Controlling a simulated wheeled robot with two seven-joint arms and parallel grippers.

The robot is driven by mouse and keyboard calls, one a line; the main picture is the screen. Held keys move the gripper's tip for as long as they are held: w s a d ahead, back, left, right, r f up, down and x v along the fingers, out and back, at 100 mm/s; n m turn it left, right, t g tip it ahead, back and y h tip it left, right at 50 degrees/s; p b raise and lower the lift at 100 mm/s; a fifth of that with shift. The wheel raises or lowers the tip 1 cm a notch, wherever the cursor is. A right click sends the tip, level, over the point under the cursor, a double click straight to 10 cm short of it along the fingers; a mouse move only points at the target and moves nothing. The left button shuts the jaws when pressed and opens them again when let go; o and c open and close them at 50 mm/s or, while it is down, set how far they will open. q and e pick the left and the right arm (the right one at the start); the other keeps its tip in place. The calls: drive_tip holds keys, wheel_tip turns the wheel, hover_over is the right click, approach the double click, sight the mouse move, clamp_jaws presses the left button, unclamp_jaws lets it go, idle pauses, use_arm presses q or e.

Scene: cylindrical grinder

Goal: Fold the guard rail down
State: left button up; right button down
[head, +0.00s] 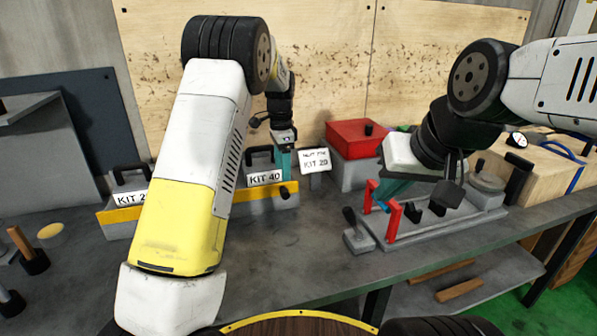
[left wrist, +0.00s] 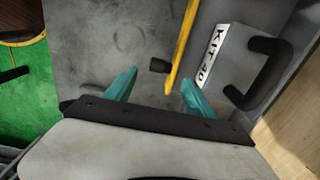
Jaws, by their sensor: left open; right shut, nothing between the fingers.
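The yellow guard rail (head: 119,213) runs along the front of the grey kit boxes, its middle hidden behind my left arm. It looks raised across their fronts. Its right end carries a black knob (head: 284,190). In the left wrist view the rail (left wrist: 183,45) ends between my fingers' lines, with the knob (left wrist: 160,65) beside it. My left gripper (head: 284,163) is open above the rail's right end; its teal fingers (left wrist: 158,92) are apart with nothing gripped. My right gripper (head: 378,203) is shut and empty, over the fixture at right, well away from the rail.
The KIT 40 box (head: 265,178) stands behind the rail, near my left gripper. A fixture with red posts (head: 393,222) lies under my right gripper. The bench front (head: 290,240) is clear.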

sight(284, 188)
use_arm(q)
drive_tip(key=f, duration=0.7)
drive_tip(key=shift+w+d+f, duration=0.2)
drive_tip(key=shift+f, duration=0.15)
